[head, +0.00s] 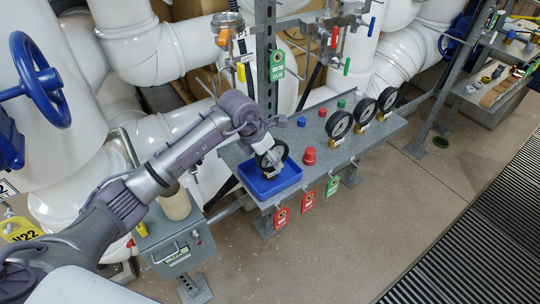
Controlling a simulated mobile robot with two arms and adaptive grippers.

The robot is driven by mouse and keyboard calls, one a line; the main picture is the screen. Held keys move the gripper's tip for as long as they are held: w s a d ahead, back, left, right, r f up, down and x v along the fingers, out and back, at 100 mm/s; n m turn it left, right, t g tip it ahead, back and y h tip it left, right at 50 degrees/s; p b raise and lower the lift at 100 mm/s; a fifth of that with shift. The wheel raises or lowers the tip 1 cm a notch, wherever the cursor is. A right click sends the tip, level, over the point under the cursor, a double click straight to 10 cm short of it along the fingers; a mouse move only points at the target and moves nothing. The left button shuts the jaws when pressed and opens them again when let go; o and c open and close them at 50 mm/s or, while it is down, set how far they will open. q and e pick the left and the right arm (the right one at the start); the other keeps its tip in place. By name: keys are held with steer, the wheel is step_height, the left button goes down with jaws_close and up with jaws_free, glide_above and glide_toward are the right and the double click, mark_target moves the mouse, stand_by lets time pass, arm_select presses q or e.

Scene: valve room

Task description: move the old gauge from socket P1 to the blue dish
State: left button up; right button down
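The blue dish (288,181) sits at the left end of the grey metal shelf. A round gauge with a dark rim (261,160) is at the dish, tilted and partly covered by my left gripper (267,149). The gripper's fingers are at the gauge, but they are too small to tell whether they are shut on it. I cannot tell whether the gauge touches the dish floor. Three other black-rimmed gauges (339,124) stand in a row to the right on the shelf. The P1 label is not readable. My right gripper is not in view.
A red knob (309,156) and small blue and green caps stand on the shelf right of the dish. Red and green tags (307,201) hang from its front edge. A grey box (176,243) stands below left. An upright post (265,60) rises behind.

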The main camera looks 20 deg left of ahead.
arm_select(q)
steer(key=shift+r, duration=0.1)
steer(key=shift+r, duration=0.2)
steer(key=v, duration=1.1)
steer(key=shift+r, duration=0.35)
steer(key=shift+s+a, duration=0.1)
stand_by(0.3)
